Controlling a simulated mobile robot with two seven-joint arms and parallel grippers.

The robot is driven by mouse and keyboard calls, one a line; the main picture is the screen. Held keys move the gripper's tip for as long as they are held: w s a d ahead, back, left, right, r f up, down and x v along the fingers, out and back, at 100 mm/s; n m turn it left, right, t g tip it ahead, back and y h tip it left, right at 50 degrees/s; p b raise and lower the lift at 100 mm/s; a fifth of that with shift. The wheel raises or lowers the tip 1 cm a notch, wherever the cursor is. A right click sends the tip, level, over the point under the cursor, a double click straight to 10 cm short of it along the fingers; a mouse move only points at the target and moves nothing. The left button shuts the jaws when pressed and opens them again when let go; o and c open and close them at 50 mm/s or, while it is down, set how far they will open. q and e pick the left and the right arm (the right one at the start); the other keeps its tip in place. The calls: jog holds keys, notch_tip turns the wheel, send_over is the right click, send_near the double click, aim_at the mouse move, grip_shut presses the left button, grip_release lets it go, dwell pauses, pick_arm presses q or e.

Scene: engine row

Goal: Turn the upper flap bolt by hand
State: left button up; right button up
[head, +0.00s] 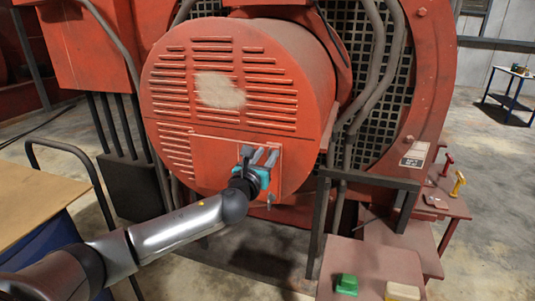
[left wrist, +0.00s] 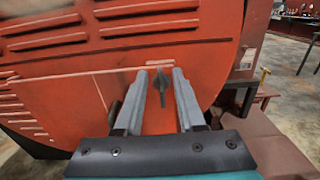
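The round red engine cover (head: 215,150) has slotted vents and a flap (head: 215,172) outlined by a pale line at its lower right. My left gripper (head: 264,156) is at this flap, its two grey fingers pointing at the cover. In the left wrist view the fingers (left wrist: 160,78) are open, one on each side of a small dark grey bolt (left wrist: 161,88) with a narrow upright head. Gaps show between bolt and fingers. In the head view my gripper hides this bolt. Another small bolt (head: 270,199) shows below the gripper. My right gripper is out of view.
A dark metal frame (head: 318,215) stands right of the cover. Red boxes at the lower right carry a green block (head: 346,284) and pale yellow blocks (head: 403,291). Red and yellow handles (head: 458,182) stand further right. A cart (head: 30,215) is at left.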

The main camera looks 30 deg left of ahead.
pick_arm(q)
jog(key=shift+w+a, duration=0.1)
jog(key=shift+w, duration=0.45)
grip_shut()
dwell(0.4)
